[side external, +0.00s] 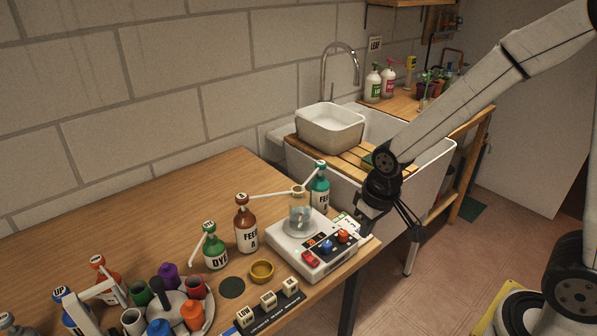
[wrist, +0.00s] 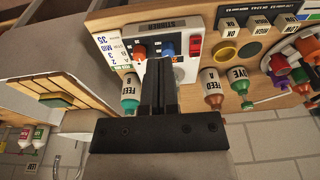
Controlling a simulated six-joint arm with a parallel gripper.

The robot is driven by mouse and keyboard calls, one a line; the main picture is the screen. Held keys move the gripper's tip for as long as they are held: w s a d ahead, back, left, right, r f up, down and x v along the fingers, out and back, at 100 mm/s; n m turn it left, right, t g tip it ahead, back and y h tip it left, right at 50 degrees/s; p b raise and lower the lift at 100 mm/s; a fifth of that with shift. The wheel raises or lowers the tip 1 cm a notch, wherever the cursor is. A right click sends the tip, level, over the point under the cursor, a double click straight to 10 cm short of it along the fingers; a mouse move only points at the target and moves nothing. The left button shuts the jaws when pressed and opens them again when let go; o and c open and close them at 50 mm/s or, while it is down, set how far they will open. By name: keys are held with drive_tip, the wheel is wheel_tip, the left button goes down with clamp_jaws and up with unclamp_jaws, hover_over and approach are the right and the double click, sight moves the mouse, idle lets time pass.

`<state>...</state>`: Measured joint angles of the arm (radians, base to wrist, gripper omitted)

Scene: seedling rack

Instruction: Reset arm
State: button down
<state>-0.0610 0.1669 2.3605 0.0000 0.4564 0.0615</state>
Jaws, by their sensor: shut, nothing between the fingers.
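My gripper (wrist: 158,82) shows in the wrist view with its two dark fingers together and nothing between them. In the side external view my arm reaches in from the upper right, and my gripper (side external: 362,222) hangs beside the right edge of the wooden table. The fingers appear near the white stirrer unit (side external: 312,252); I cannot tell whether they touch anything. A glass beaker (side external: 298,220) stands on the stirrer unit. In the wrist view the stirrer unit (wrist: 192,50) lies beyond the fingers, partly hidden by them.
Feed bottle A (side external: 246,228), the green dye bottle (side external: 214,252) and a teal feed bottle (side external: 320,186) stand around the stirrer. A small yellow bowl (side external: 261,271) sits in front. A sink with a white basin (side external: 330,128) is behind. Open floor lies to the right.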

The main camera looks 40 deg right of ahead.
drive_tip(key=shift+t, duration=0.4)
drive_tip(key=s, duration=0.1)
drive_tip(key=s+d, duration=0.1)
drive_tip(key=s, duration=0.1)
drive_tip(key=s+d, duration=0.1)
drive_tip(key=shift+s+r, duration=0.2)
drive_tip(key=shift+s, duration=0.2)
